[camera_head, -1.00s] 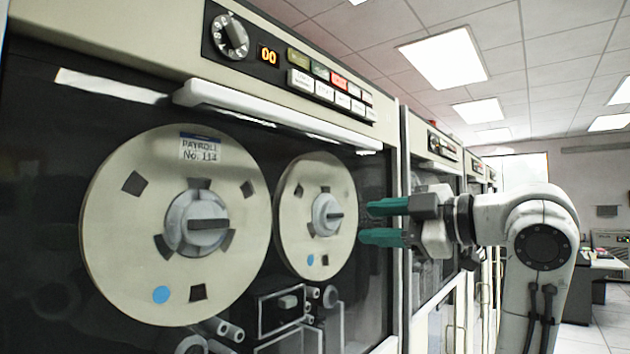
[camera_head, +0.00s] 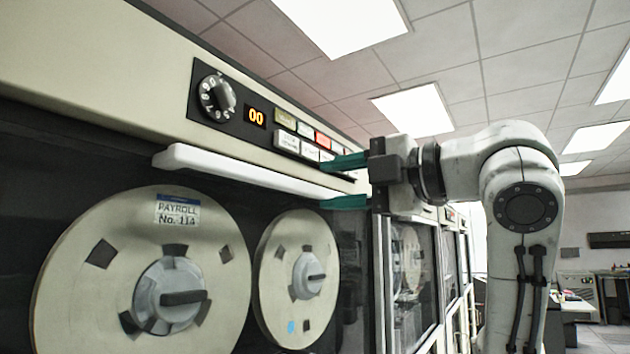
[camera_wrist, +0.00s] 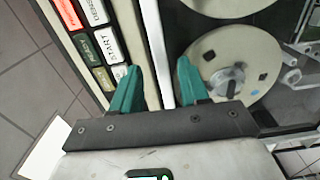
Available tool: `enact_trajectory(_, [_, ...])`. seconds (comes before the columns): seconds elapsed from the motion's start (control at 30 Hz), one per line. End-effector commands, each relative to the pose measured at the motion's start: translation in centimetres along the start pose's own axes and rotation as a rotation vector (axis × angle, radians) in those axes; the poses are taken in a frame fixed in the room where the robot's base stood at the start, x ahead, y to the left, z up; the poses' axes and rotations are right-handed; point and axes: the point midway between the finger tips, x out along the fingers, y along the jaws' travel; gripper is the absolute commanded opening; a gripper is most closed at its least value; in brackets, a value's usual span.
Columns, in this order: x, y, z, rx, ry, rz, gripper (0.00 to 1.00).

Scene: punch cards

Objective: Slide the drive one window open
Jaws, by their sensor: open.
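The drive one window (camera_head: 60,170) is a dark pane in front of two tape reels, on the left of the head view. A long white handle bar (camera_head: 235,172) runs along its top. My gripper (camera_head: 342,182) is open at the bar's right end, with one teal finger above the bar's line and one below. In the wrist view the bar (camera_wrist: 155,45) passes between the two fingers (camera_wrist: 158,82), with gaps on both sides. Whether either finger touches it cannot be told.
Above the bar is a control panel with a dial (camera_head: 217,97), an orange 00 display (camera_head: 256,117) and push buttons (camera_head: 286,141), close to the upper finger. The larger reel (camera_head: 85,285) is labelled PAYROLL No. 114. More drive cabinets stand to the right.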

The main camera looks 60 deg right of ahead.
Motion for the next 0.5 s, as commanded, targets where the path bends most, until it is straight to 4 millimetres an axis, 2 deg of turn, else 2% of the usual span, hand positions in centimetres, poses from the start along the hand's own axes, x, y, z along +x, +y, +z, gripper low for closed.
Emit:
enact_trajectory(0.1, [1.9, 0.1, 0.0, 0.001, 0.001, -0.002, 0.45])
enact_trajectory(0.2, [3.0, 0.1, 0.0, 0.002, 0.002, -0.001, 0.45])
enact_trajectory(0.5, [4.1, -0.1, 0.0, 0.0, -0.001, 0.0, 0.45])
